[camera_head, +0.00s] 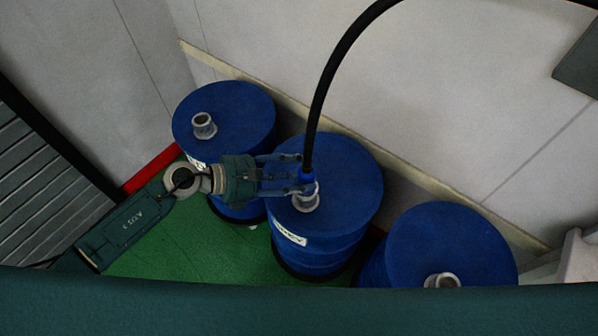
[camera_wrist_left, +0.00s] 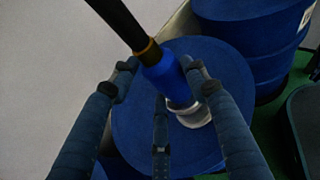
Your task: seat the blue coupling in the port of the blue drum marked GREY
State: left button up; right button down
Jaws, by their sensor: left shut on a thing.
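My left gripper (camera_head: 301,177) reaches in from the left over the middle blue drum (camera_head: 352,180) and is shut on the blue coupling (camera_head: 307,177), at the end of a black hose. In the left wrist view the coupling (camera_wrist_left: 165,75) leans between the fingers, its lower end at the mouth of the pale metal port (camera_wrist_left: 194,116). The port (camera_head: 306,200) also shows just below the coupling in the head view. I cannot tell whether the coupling is inside the port or just above it. The drum's white label (camera_head: 290,234) is too small to read surely. My right gripper is out of view.
Another blue drum (camera_head: 240,110) with a port (camera_head: 203,125) stands at the back left, and a third (camera_head: 455,240) at the front right. The black hose (camera_head: 335,60) arches up from the coupling. A pale wall (camera_head: 400,110) closes off the space behind. Green floor (camera_head: 170,245) shows at left.

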pick_arm(q)
jog(key=shift+f, duration=0.2)
dwell(0.4)
jog(key=shift+a+f+b, duration=0.25)
jog(key=shift+f+b, duration=0.1)
jog(key=shift+b, duration=0.3)
jog(key=o, duration=1.4)
jog(key=shift+s+f, duration=0.1)
jog(key=v, duration=0.9)
jog(key=shift+f, duration=0.15)
jog(key=shift+d, duration=0.1)
